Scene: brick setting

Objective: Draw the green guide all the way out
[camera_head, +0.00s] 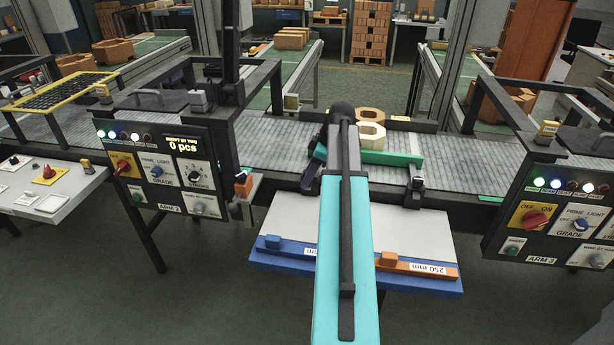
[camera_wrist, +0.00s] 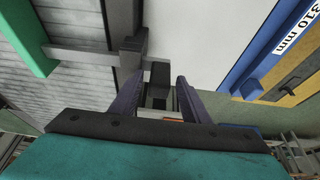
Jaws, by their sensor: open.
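The green guide (camera_head: 395,158) is a flat bar lying over the grey conveyor belt in the head view, partly behind my arm. In the wrist view one end of the guide (camera_wrist: 28,38) is at the upper left. A grey rod (camera_wrist: 85,57) runs from it to a dark bracket (camera_wrist: 128,55) at the belt's edge. My gripper (camera_wrist: 158,88) is open, its two purple fingers apart. A dark block (camera_wrist: 160,72) shows between the fingertips; I cannot tell whether they touch it. In the head view my gripper (camera_head: 313,167) is mostly hidden by my arm.
Pale blocks (camera_head: 371,122) sit on the belt (camera_head: 275,150) behind the guide. A white shelf (camera_head: 285,228) below the belt carries blue and orange gauge bars (camera_head: 430,268); the orange one reads 250 mm. Control panels (camera_head: 165,175) stand left and right (camera_head: 555,215).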

